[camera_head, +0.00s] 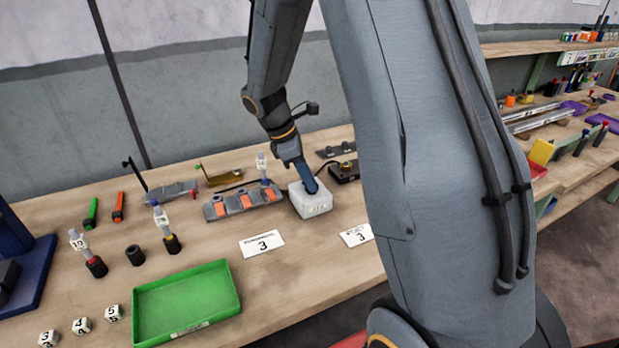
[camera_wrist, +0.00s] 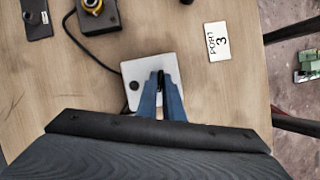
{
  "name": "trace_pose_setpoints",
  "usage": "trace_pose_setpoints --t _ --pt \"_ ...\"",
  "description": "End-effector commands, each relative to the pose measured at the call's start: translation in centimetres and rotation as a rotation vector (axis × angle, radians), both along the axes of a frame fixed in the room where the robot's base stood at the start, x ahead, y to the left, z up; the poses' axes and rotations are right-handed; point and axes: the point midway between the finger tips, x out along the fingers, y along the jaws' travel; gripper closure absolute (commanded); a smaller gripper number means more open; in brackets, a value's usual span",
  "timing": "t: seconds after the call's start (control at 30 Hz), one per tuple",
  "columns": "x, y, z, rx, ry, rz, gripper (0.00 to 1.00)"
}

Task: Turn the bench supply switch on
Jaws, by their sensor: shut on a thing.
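The bench supply appears to be the white box (camera_head: 312,203) on the bench. It also shows in the wrist view (camera_wrist: 138,68), with a small round dark spot on its top left and a cable at its left side. My gripper (camera_head: 311,188) points down onto the top of this box. In the wrist view my gripper (camera_wrist: 160,78) has its two blue fingers close together around a small dark part, which looks like the switch lever (camera_wrist: 160,80). The fingers hide most of it, so I cannot tell its position.
A black box with a yellow-ringed knob (camera_head: 345,171) stands behind. A grey holder with orange parts (camera_head: 243,202) is to the left. Number cards (camera_head: 262,243) and a green tray (camera_head: 186,304) lie in front. A "PORT 3" card (camera_wrist: 217,41) is right of the box.

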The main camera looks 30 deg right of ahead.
Motion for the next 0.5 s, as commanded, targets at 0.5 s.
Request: trace_pose_setpoints --t 0.5 --pt "0.37 -0.29 0.08 0.0 0.0 -0.494 1.0"
